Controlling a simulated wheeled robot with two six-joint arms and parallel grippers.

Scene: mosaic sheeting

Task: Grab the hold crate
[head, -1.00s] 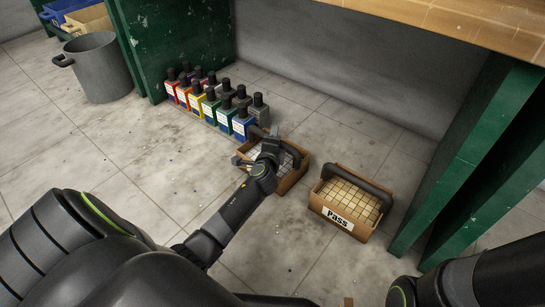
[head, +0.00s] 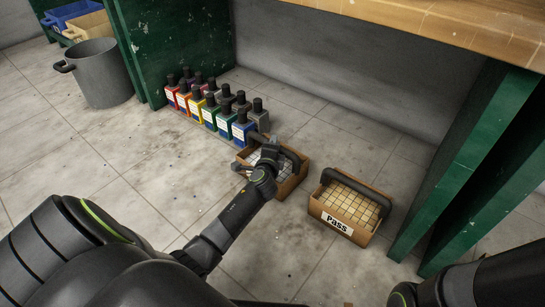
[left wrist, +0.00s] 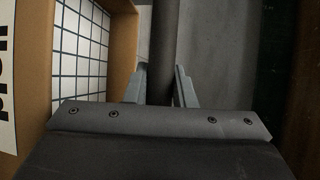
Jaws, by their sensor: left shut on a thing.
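The hold crate (head: 290,187) is a brown box of white tiles on the floor, partly hidden by my left arm in the head view. In the left wrist view its brown wall (left wrist: 124,50), white tiles and part of a label (left wrist: 5,85) show at the left. Its dark bar handle (left wrist: 162,40) runs between my left fingers. My left gripper (head: 264,156) is shut on that handle; the fingers also show in the left wrist view (left wrist: 166,88). My right gripper is out of view; only part of the right arm shows at the lower right.
A crate labelled Pass (head: 345,208) with cream tiles stands just right. Several coloured bottles (head: 212,105) stand close behind the hold crate. A green bench leg (head: 485,165) rises at the right under a wooden top (head: 440,25). A grey bin (head: 98,75) stands at the left.

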